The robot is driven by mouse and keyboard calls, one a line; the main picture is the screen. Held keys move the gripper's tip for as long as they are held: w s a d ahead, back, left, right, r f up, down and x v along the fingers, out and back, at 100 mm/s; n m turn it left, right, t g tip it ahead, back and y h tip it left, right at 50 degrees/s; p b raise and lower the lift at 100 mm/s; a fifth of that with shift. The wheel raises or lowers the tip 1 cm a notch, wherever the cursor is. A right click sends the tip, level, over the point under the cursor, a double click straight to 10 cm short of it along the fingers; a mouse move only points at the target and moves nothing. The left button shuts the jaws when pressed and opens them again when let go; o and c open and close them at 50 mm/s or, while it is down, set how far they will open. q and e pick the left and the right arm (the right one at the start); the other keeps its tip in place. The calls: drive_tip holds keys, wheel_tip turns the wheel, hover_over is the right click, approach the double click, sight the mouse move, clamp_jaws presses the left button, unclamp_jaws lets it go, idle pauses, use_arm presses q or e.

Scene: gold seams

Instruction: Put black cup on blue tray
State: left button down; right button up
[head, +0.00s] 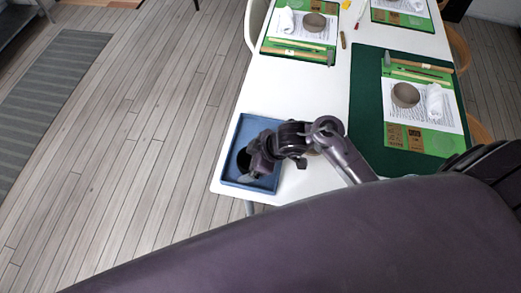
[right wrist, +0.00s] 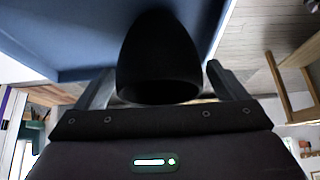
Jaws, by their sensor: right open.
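The blue tray (head: 250,125) lies at the near left corner of the white table in the head view. The black cup (head: 242,160) is over the tray, partly hidden by my right gripper (head: 256,165). In the right wrist view the cup (right wrist: 160,50) is between the two fingers of my open right gripper (right wrist: 160,70), its wide end toward the palm. The blue tray (right wrist: 60,35) shows behind it. The cup looks to be at the tray's surface, but I cannot tell whether its base touches. My left gripper is not in view.
A dark green mat (head: 365,100) with a bowl (head: 405,95), paper and tools lies to the right of the tray. More such sets lie farther back. The white table (head: 300,95) is bare just behind the tray. Chairs stand along the table's sides.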

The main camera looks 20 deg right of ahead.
drive_tip(key=p+v, duration=0.2)
drive_tip(key=v, duration=0.8)
drive_tip(key=shift+d+r, duration=0.2)
drive_tip(key=shift+r, duration=0.15)
drive_tip(key=shift+s+f, duration=0.1)
drive_tip(key=shift+s, duration=0.05)
